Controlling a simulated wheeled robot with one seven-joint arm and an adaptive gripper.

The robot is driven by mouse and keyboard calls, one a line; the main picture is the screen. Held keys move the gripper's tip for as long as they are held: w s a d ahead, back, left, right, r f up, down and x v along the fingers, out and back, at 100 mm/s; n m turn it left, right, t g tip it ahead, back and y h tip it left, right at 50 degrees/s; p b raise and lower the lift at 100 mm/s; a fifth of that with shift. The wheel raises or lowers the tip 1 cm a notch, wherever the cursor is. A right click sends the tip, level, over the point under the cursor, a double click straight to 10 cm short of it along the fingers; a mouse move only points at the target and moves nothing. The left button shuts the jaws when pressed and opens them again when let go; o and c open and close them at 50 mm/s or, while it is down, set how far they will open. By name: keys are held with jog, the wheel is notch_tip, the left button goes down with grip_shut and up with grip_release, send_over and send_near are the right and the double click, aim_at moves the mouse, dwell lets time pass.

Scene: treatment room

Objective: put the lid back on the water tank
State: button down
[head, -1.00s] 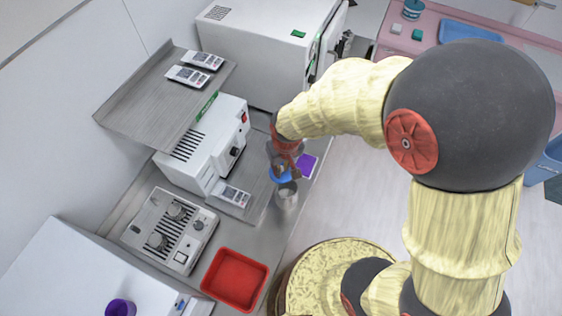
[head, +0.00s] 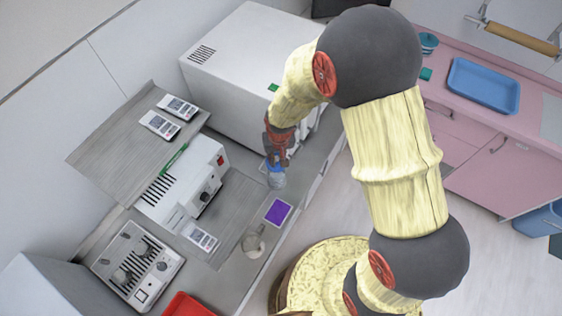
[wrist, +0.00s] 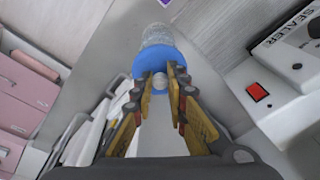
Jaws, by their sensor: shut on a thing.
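My gripper (head: 276,150) is shut on a blue lid (head: 274,166) by its round pale knob. In the wrist view, the fingers (wrist: 160,85) close on this knob in front of the blue lid (wrist: 153,64). A clear, ribbed container (head: 278,181) stands on the counter just below the lid in the head view. It also shows beyond the lid in the wrist view (wrist: 157,35). I take it as the water tank. The lid overlaps its top, but I cannot tell whether the lid is seated or slightly above.
A large white machine (head: 240,70) stands close behind my gripper. A smaller white device (head: 185,180) with a red switch is left. A purple pad (head: 278,212) and metal cup (head: 253,245) lie nearer. A shelf (head: 120,150) overhangs the left; the floor (head: 330,205) is clear.

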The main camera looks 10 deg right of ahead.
jog(key=shift+w, duration=0.3)
jog(key=shift+s+a+f+b, duration=0.1)
jog(key=shift+f+b, duration=0.2)
jog(key=shift+f, duration=0.15)
jog(key=shift+f+b, duration=0.4)
jog(key=shift+f, duration=0.3)
jog(key=shift+f+b, duration=1.35)
jog(key=shift+f, duration=0.65)
jog(key=shift+f+b, duration=0.15)
jog(key=shift+b, duration=0.35)
jog(key=c, duration=1.7)
grip_release()
jog(key=shift+o, duration=0.7)
